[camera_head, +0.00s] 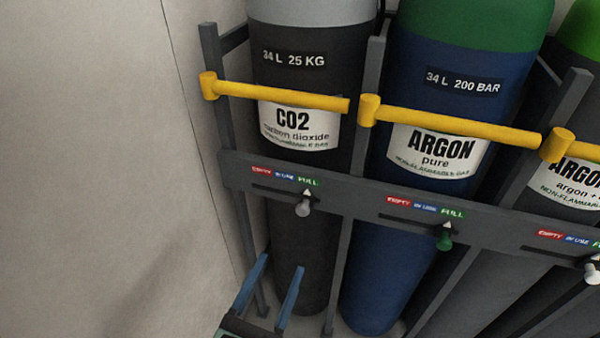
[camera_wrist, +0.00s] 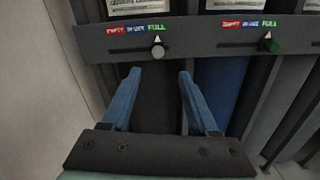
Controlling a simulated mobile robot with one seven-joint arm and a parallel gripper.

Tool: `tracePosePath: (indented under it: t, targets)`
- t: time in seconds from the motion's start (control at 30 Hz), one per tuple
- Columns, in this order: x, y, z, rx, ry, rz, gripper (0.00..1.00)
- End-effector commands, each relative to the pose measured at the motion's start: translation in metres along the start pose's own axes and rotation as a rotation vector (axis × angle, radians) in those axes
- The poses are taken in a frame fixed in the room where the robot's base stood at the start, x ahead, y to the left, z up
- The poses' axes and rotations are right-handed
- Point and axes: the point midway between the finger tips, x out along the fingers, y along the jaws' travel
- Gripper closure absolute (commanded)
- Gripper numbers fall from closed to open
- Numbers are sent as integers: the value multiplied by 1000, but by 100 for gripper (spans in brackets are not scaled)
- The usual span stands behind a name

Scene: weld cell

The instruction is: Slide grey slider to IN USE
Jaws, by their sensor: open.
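The grey slider (camera_head: 303,209) is a small knob with a white pointer on the rack's rail below the CO2 cylinder. Its pointer stands under the green FULL label (camera_head: 308,182); the blue IN USE label (camera_head: 284,177) is to its left, and the red EMPTY label (camera_head: 261,171) is further left. The slider also shows in the wrist view (camera_wrist: 158,51), above and between my fingertips. My gripper (camera_head: 281,263) is open and empty, with two blue fingers below the rail. It is apart from the slider, lower and a little to the left in the head view.
A green slider (camera_head: 444,240) sits under FULL below the argon cylinder (camera_head: 384,200). A white slider (camera_head: 592,272) is at the right edge. Yellow bars (camera_head: 280,95) cross the cylinders. A plain wall (camera_head: 90,180) stands at left. Space directly around my fingers looks clear.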

Motion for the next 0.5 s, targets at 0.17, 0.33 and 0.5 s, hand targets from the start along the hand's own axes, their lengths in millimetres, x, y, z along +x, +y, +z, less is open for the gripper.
tracePosePath:
  t: [0.17,0.33,0.5]
  targets:
    - [-11,2,1,-140,11,5,40]
    - [0,1,-1,-155,8,4,40]
    - [30,1,-1,-153,6,2,40]
